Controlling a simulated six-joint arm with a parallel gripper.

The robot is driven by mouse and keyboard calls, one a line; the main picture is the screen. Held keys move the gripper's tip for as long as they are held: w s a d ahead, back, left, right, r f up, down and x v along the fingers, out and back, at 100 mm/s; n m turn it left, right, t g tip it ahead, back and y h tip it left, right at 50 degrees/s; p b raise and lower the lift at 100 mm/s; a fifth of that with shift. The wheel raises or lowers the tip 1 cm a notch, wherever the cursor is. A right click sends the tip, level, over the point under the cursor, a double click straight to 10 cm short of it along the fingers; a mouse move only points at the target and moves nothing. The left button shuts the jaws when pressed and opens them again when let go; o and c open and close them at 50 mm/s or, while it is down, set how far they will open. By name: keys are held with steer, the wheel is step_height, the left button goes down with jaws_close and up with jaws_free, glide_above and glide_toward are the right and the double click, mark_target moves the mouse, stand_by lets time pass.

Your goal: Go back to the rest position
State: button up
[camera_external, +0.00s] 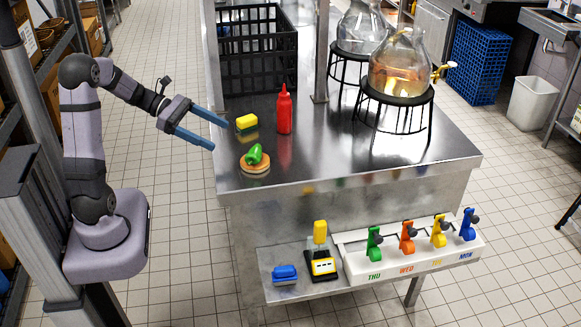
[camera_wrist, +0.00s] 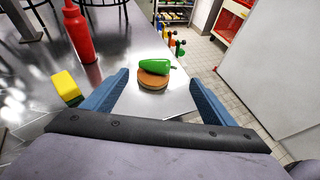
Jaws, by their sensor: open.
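My gripper (camera_external: 205,131) is open and empty, held above the left edge of the steel table (camera_external: 345,170) in the external view. Its two blue fingers (camera_wrist: 152,95) are spread wide in the wrist view. A green pepper (camera_external: 254,154) lies on a round brown patty or bun (camera_external: 256,166) on the table, below and to the right of the fingers and apart from them. In the wrist view the pepper (camera_wrist: 148,66) and the round piece (camera_wrist: 152,80) show beyond the fingers.
A yellow sponge (camera_external: 246,122) and a red squeeze bottle (camera_external: 284,112) stand near the gripper. A black crate (camera_external: 258,62) and glass flasks on stands (camera_external: 402,75) are farther back. A low shelf holds a white rack (camera_external: 410,262) with coloured clips.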

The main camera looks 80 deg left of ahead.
steer(key=d+f+m+g, duration=0.1)
steer(key=d, duration=0.2)
steer(key=d+m+g+h+p, duration=0.1)
steer(key=d+m, duration=0.1)
steer(key=d, duration=0.1)
steer(key=w+d+f+m+g, duration=0.1)
steer(key=d+m+g, duration=0.1)
steer(key=d, duration=0.1)
steer(key=shift+f+h+p, duration=0.3)
steer(key=shift+h, duration=0.1)
steer(key=s+d+f+m+g+y+p, duration=0.2)
steer(key=d+m, duration=0.5)
steer(key=m, duration=0.6)
steer(key=s+d+f+m+g+y+p, duration=0.2)
steer(key=s+d+m+g+y+p, duration=0.2)
steer(key=d+m, duration=0.4)
steer(key=s+m+g+y, duration=0.1)
steer(key=s+m+g, duration=0.1)
steer(key=m, duration=0.3)
steer(key=shift+s+d+f, duration=0.25)
steer(key=shift+s+f, duration=0.15)
